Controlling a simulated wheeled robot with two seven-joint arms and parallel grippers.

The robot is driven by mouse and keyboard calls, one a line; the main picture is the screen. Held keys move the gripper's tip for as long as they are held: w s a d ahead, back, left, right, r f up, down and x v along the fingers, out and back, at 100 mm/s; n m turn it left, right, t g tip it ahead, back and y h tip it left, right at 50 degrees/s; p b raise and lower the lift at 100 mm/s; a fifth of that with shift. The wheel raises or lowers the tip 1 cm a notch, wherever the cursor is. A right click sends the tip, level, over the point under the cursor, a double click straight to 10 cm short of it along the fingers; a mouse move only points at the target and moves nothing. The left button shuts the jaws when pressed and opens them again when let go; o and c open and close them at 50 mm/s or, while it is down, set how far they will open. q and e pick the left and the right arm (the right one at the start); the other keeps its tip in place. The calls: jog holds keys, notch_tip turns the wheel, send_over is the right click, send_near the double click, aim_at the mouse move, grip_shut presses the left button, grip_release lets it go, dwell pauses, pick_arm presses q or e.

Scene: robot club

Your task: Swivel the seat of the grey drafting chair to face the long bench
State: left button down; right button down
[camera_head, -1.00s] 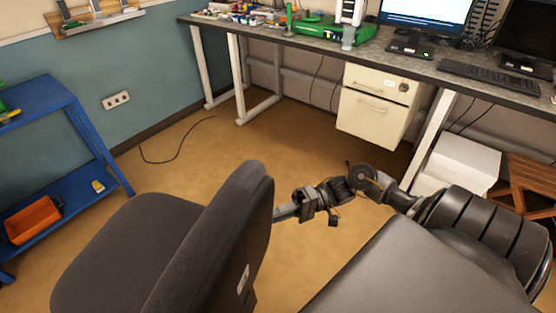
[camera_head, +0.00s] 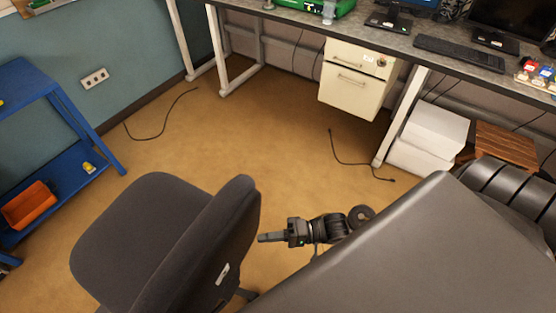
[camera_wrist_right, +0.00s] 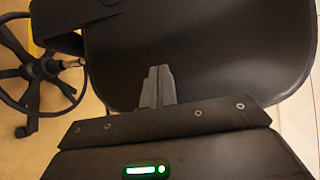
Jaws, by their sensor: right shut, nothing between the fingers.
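The grey drafting chair's dark seat (camera_head: 135,225) shows at lower left in the head view, with its front toward the blue shelf side. Its backrest (camera_head: 222,235) stands on the seat's right side. The long bench (camera_head: 455,58) runs along the back wall. My right gripper (camera_head: 264,238) is shut and empty, its fingertips close to the back of the backrest; I cannot tell if they touch. In the wrist view my right fingers (camera_wrist_right: 157,86) lie in front of the dark chair back (camera_wrist_right: 205,50). The chair's wheeled base (camera_wrist_right: 38,72) shows at left. My left gripper is out of view.
A blue shelf (camera_head: 40,95) with an orange bin (camera_head: 30,206) stands at left. A drawer unit (camera_head: 355,80) hangs under the bench, and white boxes (camera_head: 435,138) stand at right. Cables (camera_head: 335,155) lie on the floor, which is mostly clear between chair and bench.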

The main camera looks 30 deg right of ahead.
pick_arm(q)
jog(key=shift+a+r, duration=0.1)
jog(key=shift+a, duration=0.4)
pick_arm(e)
jog(key=shift+s+a+f, duration=0.1)
jog(key=shift+a, duration=0.1)
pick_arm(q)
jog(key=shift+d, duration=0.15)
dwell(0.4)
